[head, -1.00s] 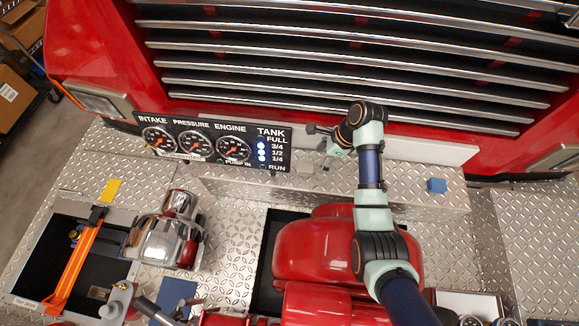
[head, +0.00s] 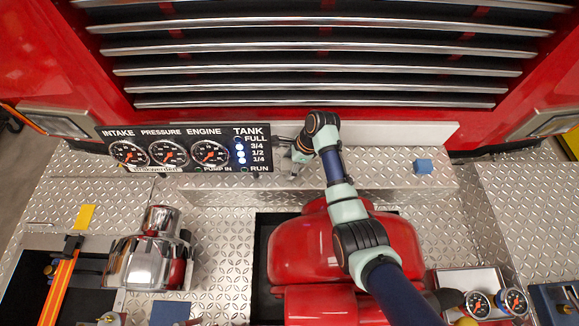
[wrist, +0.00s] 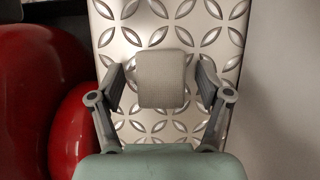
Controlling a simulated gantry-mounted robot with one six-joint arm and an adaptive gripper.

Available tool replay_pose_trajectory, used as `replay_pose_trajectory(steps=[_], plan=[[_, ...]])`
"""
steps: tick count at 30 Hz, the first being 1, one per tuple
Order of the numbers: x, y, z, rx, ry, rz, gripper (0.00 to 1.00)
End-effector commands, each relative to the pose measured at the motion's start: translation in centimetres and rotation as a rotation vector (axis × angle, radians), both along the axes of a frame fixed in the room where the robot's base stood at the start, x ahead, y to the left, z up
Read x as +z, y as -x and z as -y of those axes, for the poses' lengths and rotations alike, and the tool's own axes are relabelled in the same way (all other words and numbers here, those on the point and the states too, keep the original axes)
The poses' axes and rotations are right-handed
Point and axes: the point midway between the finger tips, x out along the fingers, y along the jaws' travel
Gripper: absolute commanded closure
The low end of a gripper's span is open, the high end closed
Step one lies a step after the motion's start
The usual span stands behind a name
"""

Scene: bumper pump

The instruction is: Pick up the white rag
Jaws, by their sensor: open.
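The white rag (wrist: 161,78) shows in the wrist view as a small pale, grey-white block with rounded corners. It lies on the patterned metal plate. My gripper (wrist: 162,88) is open, with one finger on each side of the rag and a visible gap at both sides. I cannot tell how far above the plate the fingertips are. In the head view my gripper (head: 288,160) is over the raised metal step, just right of the gauge panel, and the rag is hard to make out there.
The gauge panel (head: 188,149) stands close on the left of my gripper. A blue block (head: 423,166) lies on the step (head: 385,178) to the right. A red pump housing (head: 310,250) is in front, and a chrome fitting (head: 146,256) is at left. The grille rises behind.

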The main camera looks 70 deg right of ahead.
Motion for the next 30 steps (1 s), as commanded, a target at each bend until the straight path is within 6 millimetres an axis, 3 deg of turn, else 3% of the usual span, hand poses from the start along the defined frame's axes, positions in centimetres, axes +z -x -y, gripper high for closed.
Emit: replay_pose_trajectory(steps=[5, 15, 24, 30], plan=[[0.1, 0.0, 0.0, 0.001, 0.001, 0.001, 0.25], [0.1, 0.0, 0.0, 0.001, 0.001, 0.001, 0.81], [0.4, 0.0, 0.1, 0.000, 0.002, 0.001, 0.82], [3.2, 0.0, 0.1, 0.001, 0.004, 0.003, 0.82]])
